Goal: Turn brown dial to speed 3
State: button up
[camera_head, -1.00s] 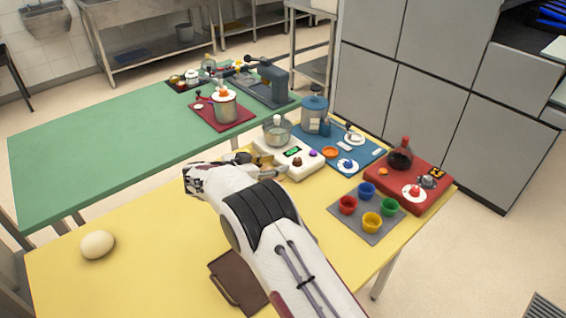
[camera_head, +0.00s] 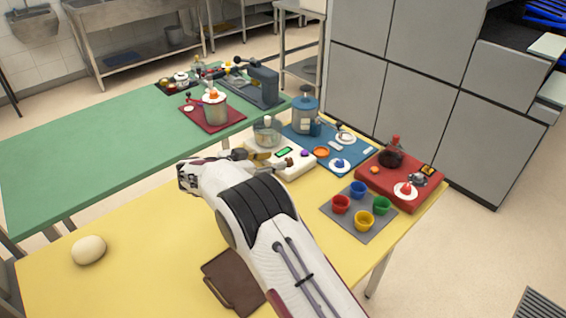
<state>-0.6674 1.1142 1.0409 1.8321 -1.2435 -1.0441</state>
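The brown dial (camera_head: 289,162) is a small dark knob on the front of a white device (camera_head: 292,172). A purple dial (camera_head: 304,153) sits to its right, and a green-lit display (camera_head: 284,151) is behind them. A clear bowl (camera_head: 267,131) stands on the back of the device. My gripper (camera_head: 262,161) is at the device's left front side, just left of the brown dial. Its fingers are small and partly hidden by my arm. I cannot tell whether they touch the dial or how far apart they are.
A blue mat (camera_head: 361,157) with a blue-lidded canister (camera_head: 305,115) lies behind the device. A red board (camera_head: 376,185) and a grey mat (camera_head: 342,225) with coloured cups are to the right. A dough ball (camera_head: 88,249) and a brown book-like item (camera_head: 231,281) are on the yellow table (camera_head: 150,255).

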jog(key=w+d+r+n+t, duration=0.2)
jog(key=w+d+r, duration=0.15)
jog(key=d, duration=0.35)
jog(key=w+d+r+n+t, duration=0.1)
jog(key=w+d+r+t, duration=0.2)
jog(key=d, duration=0.4)
jog(key=w+d+r+n+t, duration=0.1)
jog(key=w+d+r+n, duration=0.15)
jog(key=d+r, duration=0.35)
jog(key=s+a+f+n+g+y, duration=0.1)
jog(key=s+a+f+n+y, duration=0.2)
jog(key=f+y, duration=0.1)
jog(key=s+a+f+n+g+y, duration=0.1)
jog(key=s+a+f+n+y, duration=0.1)
jog(key=a+f+y, duration=0.2)
jog(key=s+a+f+n+g+y, duration=0.1)
jog(key=s+a+f+n+y, duration=0.2)
jog(key=f+y, duration=0.3)
jog(key=shift+s+a+f+n, duration=0.25)
jog(key=shift+s+a+n, duration=0.1)
jog(key=shift+a, duration=0.3)
jog(key=shift+s+a+f+g, duration=0.1)
jog(key=shift+a+f+g, duration=0.1)
jog(key=shift+f+g, duration=0.1)
jog(key=shift+m, duration=0.5)
